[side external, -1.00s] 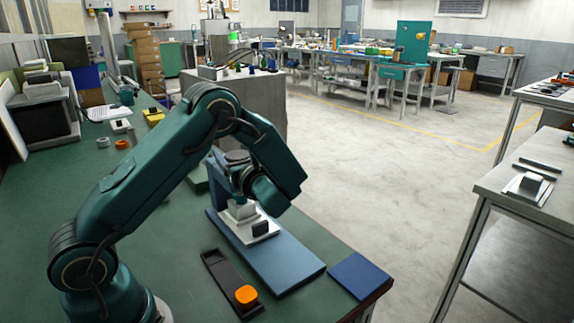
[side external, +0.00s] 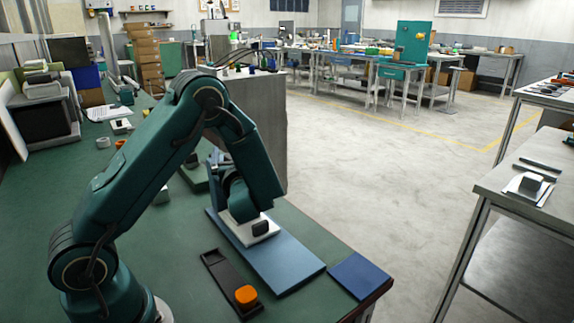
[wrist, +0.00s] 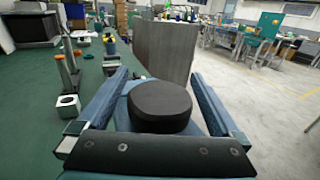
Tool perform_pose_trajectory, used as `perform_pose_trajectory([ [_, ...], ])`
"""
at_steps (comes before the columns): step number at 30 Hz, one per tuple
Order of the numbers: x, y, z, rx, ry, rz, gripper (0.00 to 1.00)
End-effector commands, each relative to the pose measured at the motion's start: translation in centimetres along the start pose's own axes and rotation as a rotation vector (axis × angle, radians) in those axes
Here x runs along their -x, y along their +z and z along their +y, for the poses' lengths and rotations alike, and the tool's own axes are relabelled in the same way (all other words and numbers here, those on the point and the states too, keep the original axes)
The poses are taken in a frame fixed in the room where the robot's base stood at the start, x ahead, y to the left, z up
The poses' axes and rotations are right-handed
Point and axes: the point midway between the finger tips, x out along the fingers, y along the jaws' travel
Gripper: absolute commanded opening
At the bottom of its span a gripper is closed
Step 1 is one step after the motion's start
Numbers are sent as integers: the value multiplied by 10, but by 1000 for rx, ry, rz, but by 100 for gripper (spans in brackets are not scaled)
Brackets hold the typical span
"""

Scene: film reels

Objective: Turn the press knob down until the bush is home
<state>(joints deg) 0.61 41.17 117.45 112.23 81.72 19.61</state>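The press knob (wrist: 160,105) is a wide black disc in the middle of the wrist view. My gripper (wrist: 158,80) has a finger on each side of it, with a narrow gap showing on both sides. In the side view my gripper (side external: 238,208) points down at the press, hiding the knob and most of the column. The press base (side external: 285,262) is a blue plate on the bench, with a pale block (side external: 245,236) on it carrying a small black piece. I cannot make out the bush; that part of the press is hidden.
A black tray (side external: 222,272) with an orange piece (side external: 246,295) at its near end lies left of the base. A dark blue mat (side external: 360,275) lies at the bench corner. In the wrist view a pale block with a hole (wrist: 68,106) stands left of the press.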

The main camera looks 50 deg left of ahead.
Motion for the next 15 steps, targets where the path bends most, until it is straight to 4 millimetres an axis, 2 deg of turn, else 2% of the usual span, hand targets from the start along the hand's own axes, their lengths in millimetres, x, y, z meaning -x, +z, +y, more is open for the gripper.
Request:
perform_pose_trajectory([
  [5, 4, -1, 0, -1, -1, 2, 100],
  [15, 44, 0, -1, 0, -4, 1, 100],
])
